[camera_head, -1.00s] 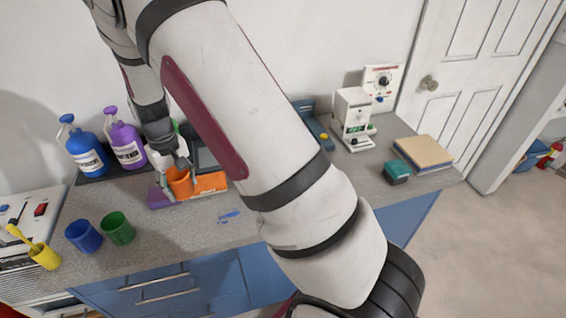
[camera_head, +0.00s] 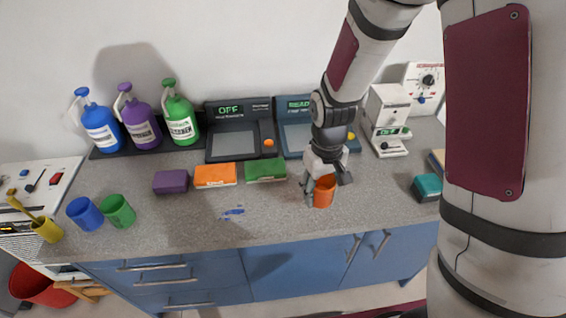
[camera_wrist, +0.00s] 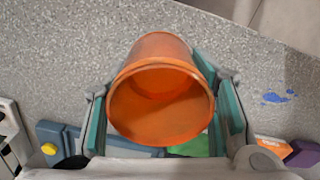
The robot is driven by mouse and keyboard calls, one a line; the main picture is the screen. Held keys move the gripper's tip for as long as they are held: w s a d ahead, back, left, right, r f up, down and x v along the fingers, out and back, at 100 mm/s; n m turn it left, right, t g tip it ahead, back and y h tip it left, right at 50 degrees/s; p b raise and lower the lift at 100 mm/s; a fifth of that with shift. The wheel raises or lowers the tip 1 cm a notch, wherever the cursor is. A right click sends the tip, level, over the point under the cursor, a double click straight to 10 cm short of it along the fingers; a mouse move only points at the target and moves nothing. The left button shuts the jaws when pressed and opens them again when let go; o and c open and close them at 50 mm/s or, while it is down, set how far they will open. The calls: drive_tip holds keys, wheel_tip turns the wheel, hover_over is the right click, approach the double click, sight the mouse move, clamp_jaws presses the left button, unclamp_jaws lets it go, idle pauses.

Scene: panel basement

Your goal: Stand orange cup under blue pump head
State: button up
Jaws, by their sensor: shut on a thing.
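The orange cup (camera_head: 325,191) is upright at the front of the counter, right of the green block, in the head view. My gripper (camera_head: 322,184) is shut on it, with a finger on each side. In the wrist view the orange cup (camera_wrist: 160,95) sits between the two teal finger pads, its open mouth toward the camera. I cannot tell whether its base touches the counter. The blue pump bottle (camera_head: 101,128) stands at the far left on a dark strip, its blue pump head (camera_head: 82,93) on top, well away from the cup.
Purple (camera_head: 140,122) and green (camera_head: 180,118) pump bottles stand beside the blue one. Blue (camera_head: 84,213) and green (camera_head: 118,210) cups stand at the left front. Purple (camera_head: 171,181), orange (camera_head: 215,175) and green (camera_head: 265,169) blocks line the middle. A blue spill (camera_head: 232,211) marks otherwise clear counter.

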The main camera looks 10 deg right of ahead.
drive_tip(key=shift+n, duration=0.9)
drive_tip(key=s, duration=0.1)
drive_tip(key=s+a, duration=0.1)
drive_tip(key=s, duration=0.3)
drive_tip(key=shift+s+a+f+b, duration=0.1)
drive_tip(key=shift+a+f+b, duration=0.2)
drive_tip(key=shift+f, duration=0.1)
drive_tip(key=w, duration=0.5)
drive_tip(key=w+f, duration=0.1)
drive_tip(key=w, duration=0.9)
drive_tip(key=shift+w+a+f, duration=0.25)
drive_tip(key=shift+w+a, duration=0.1)
wheel_tip(320, 180, down, 2)
drive_tip(key=shift+s+f+p, duration=0.1)
drive_tip(key=shift+s+p, duration=0.05)
drive_tip(key=shift+p, duration=0.3)
drive_tip(key=shift+f, duration=0.65)
drive_tip(key=shift+f, duration=0.2)
drive_tip(key=o, duration=1.2)
drive_tip(key=shift+r, duration=0.1)
